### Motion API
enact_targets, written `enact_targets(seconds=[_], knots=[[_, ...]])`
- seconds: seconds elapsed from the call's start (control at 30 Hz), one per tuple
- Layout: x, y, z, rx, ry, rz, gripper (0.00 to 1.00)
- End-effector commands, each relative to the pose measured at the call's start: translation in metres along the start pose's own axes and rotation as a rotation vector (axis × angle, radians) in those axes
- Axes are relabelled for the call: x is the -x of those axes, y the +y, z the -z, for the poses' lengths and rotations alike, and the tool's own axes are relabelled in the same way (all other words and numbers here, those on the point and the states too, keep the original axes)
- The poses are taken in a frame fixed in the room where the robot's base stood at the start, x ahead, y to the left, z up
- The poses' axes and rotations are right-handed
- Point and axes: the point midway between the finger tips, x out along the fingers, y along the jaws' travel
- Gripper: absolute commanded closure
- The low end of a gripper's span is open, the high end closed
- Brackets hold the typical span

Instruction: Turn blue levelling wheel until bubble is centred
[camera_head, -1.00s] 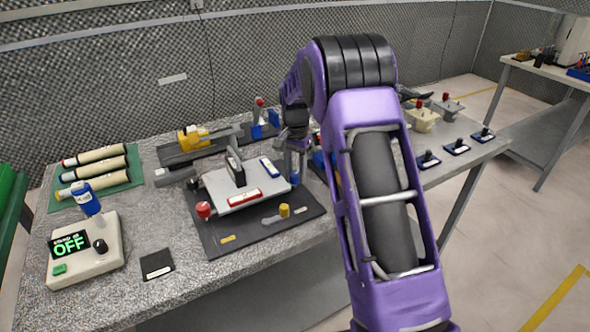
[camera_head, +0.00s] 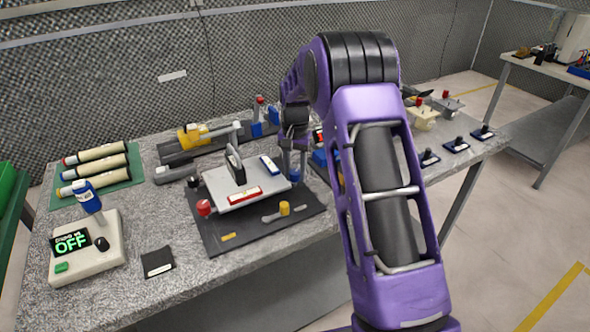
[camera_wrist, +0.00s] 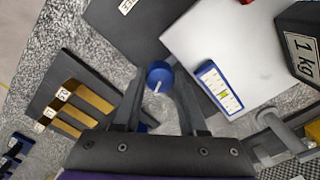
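The blue levelling wheel (camera_wrist: 159,76) is a small round knob with a pale mark on top in the wrist view. In the head view it shows low at the plate's right corner (camera_head: 294,175). My gripper (camera_head: 293,163) points down over it; its fingertips (camera_wrist: 159,80) lie on either side of the wheel. Whether they touch it is unclear. The white plate (camera_wrist: 205,38) carries a blue-framed level vial (camera_wrist: 220,88) with a yellow-green bubble, seemingly near the middle; exact centring is hard to judge. A red-framed vial (camera_head: 246,195) lies along the plate's front.
A dark 1 kg weight (camera_wrist: 302,48) stands on the plate. A red knob (camera_head: 204,207) and a yellow knob (camera_head: 284,208) are at the front. A yellow clamp device (camera_head: 193,136) stands behind, and a control box (camera_head: 92,262) reading OFF is at left. The front table strip is mostly clear.

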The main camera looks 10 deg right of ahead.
Motion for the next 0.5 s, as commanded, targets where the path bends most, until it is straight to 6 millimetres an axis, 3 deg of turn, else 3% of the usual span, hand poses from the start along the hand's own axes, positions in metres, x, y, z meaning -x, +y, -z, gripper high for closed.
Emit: enact_targets(seconds=[0.37,0.5], knots=[[0.001,0.000,0.000,-0.001,0.001,0.001,0.46],[0.013,0.000,0.000,-0.001,0.002,0.001,0.46]])
